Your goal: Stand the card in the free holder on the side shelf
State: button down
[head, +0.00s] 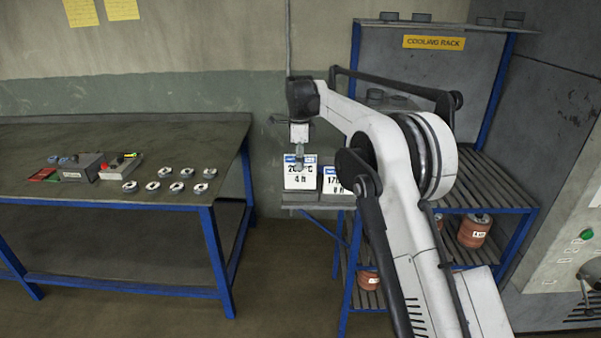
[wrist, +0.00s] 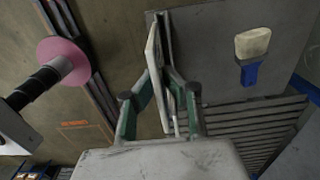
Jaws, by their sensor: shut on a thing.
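My gripper (head: 299,156) is shut on a white card (head: 299,179) with a blue top strip, printed "200 °C 4 h". The card hangs upright at the side shelf (head: 312,198); I cannot tell whether its lower edge touches a holder. A second card (head: 334,184), printed with "170", stands just to its right, partly hidden by my arm. In the wrist view the held card (wrist: 154,60) shows nearly edge-on between the green fingers of my gripper (wrist: 160,98). The free holder is not clearly visible.
A workbench (head: 120,217) with several metal rings (head: 166,172) and grey boxes (head: 90,165) is at left. The cooling rack (head: 490,180) stands right, behind my arm. The wrist view shows a blue-handled brush (wrist: 251,55) right and a pink disc (wrist: 60,58) left.

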aim_at(306, 178)
jog(key=shift+w+f+p, duration=0.15)
jog(key=shift+w+f, duration=0.05)
jog(key=shift+f, duration=0.6)
jog(key=shift+w+f+p, duration=0.1)
jog(key=shift+w+f, duration=0.05)
jog(key=shift+f, duration=0.6)
jog(key=shift+w+f+p, duration=0.15)
jog(key=shift+w+f, duration=0.05)
jog(key=shift+f, duration=0.6)
jog(key=shift+f, duration=0.1)
jog(key=c, duration=1.9)
grip_release()
